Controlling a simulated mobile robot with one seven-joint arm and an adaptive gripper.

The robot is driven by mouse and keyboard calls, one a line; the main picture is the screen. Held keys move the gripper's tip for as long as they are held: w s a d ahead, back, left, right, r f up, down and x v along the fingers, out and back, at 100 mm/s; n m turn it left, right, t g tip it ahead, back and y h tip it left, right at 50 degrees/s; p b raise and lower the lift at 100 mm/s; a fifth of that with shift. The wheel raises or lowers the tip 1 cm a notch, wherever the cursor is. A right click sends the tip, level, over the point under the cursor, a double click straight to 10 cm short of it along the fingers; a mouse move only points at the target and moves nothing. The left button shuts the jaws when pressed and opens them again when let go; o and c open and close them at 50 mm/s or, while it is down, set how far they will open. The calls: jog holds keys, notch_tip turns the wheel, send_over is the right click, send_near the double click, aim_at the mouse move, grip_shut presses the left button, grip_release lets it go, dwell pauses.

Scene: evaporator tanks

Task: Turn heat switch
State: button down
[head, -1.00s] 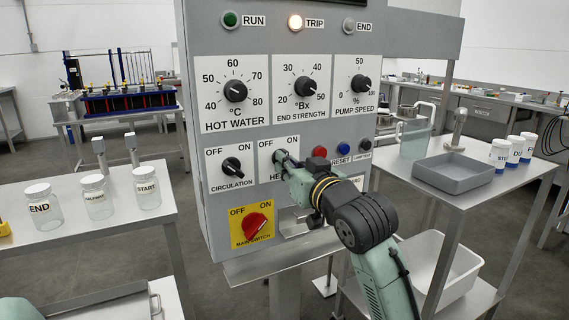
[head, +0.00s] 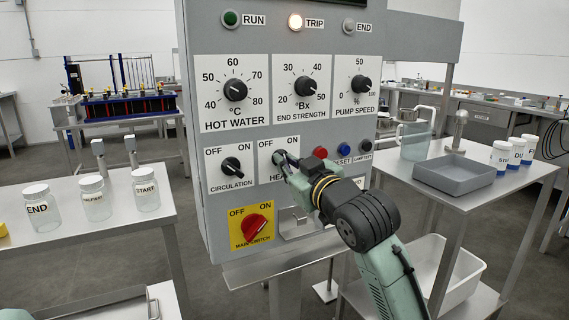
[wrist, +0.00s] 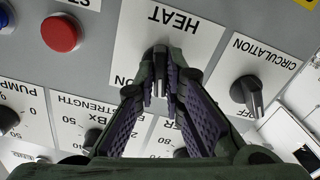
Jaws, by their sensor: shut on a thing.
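The heat switch (wrist: 160,60) is a dark knob on a white plate lettered HEAT (wrist: 172,18), which appears upside down in the wrist view. My gripper (wrist: 160,85) is shut on this knob, with one purple-padded finger on each side. In the head view my gripper (head: 283,160) reaches the HEAT plate from the lower right. It covers the knob and part of the lettering there. OFF and ON show above the fingers in that view. I cannot tell clearly which mark the knob points at.
The circulation knob (head: 232,165) is close to the left of the heat switch. A red button (head: 320,153) and a blue button (head: 343,149) are to its right. The red main switch (head: 254,228) is below. The TRIP lamp (head: 295,22) glows. Side tables hold jars (head: 94,198) and a grey tray (head: 454,172).

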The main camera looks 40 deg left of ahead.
jog(key=shift+n+b, duration=0.35)
jog(key=shift+n, duration=0.65)
jog(key=shift+n+b, duration=0.35)
jog(key=shift+n, duration=0.65)
jog(key=shift+n, duration=0.7)
jog(key=c, duration=1.6)
grip_release()
